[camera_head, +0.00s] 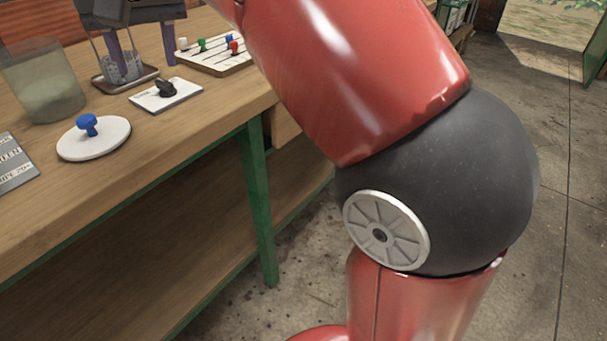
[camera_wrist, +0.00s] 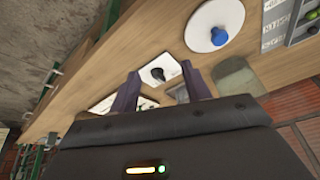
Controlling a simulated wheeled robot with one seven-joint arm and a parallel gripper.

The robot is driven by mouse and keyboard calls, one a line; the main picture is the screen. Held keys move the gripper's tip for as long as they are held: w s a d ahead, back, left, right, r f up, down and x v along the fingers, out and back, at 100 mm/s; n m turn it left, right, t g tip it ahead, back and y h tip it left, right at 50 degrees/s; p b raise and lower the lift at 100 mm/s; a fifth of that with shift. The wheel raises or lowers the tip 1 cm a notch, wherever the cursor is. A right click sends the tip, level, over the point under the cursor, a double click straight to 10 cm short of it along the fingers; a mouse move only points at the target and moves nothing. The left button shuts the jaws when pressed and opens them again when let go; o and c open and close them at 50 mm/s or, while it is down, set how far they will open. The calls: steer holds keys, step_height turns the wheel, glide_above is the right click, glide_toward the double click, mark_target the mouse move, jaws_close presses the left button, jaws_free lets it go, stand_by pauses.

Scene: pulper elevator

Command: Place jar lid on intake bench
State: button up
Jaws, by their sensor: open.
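The jar lid, a round white disc with a blue knob (camera_head: 93,138), lies flat on the wooden bench (camera_head: 150,160). It also shows at the top of the wrist view (camera_wrist: 212,18). I cannot tell whether this is the intake bench. My gripper (camera_head: 147,70) is over the bench, pointing down, behind and to the right of the lid in the head view. In the wrist view its two purple fingers (camera_wrist: 160,82) are apart, with nothing held between them. The lid is clear of both fingers.
A greenish glass jar (camera_head: 42,85) stands behind the lid.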

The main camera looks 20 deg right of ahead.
steer(key=s+d+f, duration=0.6)
steer(key=d+f, duration=0.3)
steer(key=d, duration=0.2)
steer(key=s+d+f, duration=0.3)
steer(key=s+f, duration=0.2)
steer(key=f, duration=0.3)
steer(key=s+d+f+m+t+h, duration=0.1)
steer(key=s+d+f, duration=0.2)
steer(key=s+f, duration=0.3)
step_height(320, 180, down, 2)
steer(key=shift+d+f, duration=0.15)
steer(key=shift+d, duration=0.2)
